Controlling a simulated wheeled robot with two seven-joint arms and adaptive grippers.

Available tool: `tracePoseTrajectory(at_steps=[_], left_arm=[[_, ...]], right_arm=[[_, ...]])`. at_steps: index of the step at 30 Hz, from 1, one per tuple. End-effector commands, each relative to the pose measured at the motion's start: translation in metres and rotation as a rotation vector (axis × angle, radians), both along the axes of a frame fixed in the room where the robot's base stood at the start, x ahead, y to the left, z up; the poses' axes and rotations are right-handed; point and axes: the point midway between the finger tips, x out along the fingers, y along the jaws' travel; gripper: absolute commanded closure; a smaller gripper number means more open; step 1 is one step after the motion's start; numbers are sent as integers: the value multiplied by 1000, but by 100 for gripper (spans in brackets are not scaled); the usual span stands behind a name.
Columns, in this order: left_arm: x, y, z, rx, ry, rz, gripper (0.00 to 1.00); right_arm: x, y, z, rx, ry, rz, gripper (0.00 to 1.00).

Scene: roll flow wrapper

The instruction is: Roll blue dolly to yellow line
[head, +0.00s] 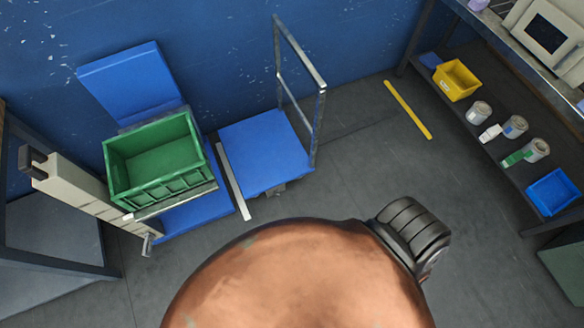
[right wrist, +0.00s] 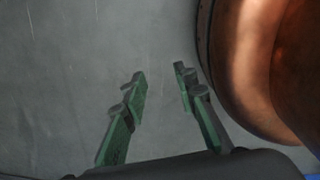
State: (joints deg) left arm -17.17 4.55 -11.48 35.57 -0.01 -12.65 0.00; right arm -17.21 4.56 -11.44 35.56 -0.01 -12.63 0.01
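The blue dolly (head: 262,150) stands on the floor near the blue wall in the head view. It has a flat, empty deck, an upright grey metal handle frame (head: 318,125) on its right side, and a caster showing under its front edge. The yellow line (head: 408,110) lies on the floor to the right of the dolly, with bare floor between them. My right gripper (right wrist: 160,88) shows only in the right wrist view. Its green-padded fingers are apart over grey floor, with nothing between them. My left gripper is in neither view.
A green crate (head: 155,160) sits left of the dolly on a blue-and-grey stand. A white strip (head: 233,181) lies along the dolly's left side. A shelf with a yellow bin (head: 456,80), cans and a blue bin (head: 553,192) stands at right. Centre-right floor is clear.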

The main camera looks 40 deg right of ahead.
Motion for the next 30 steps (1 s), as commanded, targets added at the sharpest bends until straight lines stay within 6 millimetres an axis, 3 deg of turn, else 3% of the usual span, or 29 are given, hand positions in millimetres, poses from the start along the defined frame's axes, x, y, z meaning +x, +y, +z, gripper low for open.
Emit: tracePoseTrajectory(at_steps=[11, 13, 16, 17, 20, 23, 24, 26, 27, 29, 30], left_arm=[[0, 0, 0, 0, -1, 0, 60], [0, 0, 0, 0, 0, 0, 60], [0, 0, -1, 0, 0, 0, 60], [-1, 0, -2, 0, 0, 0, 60], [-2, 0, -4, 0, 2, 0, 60], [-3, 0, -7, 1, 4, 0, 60], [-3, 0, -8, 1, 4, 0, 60], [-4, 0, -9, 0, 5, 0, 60], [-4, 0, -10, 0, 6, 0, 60], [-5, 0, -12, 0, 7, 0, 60], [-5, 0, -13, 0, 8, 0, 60]], right_arm=[[0, 0, 0, 0, 0, 0, 73], [2, -1, 0, 0, -4, 0, 68], [31, -6, 3, -6, -60, -20, 62], [47, -8, 5, -7, -90, -32, 62], [123, -24, 23, -19, -246, -91, 62], [218, -52, 63, -32, -455, -163, 62], [254, -65, 84, -36, -541, -192, 62], [304, -85, 122, -42, -670, -227, 62], [335, -99, 150, -46, -756, -247, 62], [378, -120, 197, -49, -885, -274, 62], [402, -133, 230, -52, -970, -285, 62]])
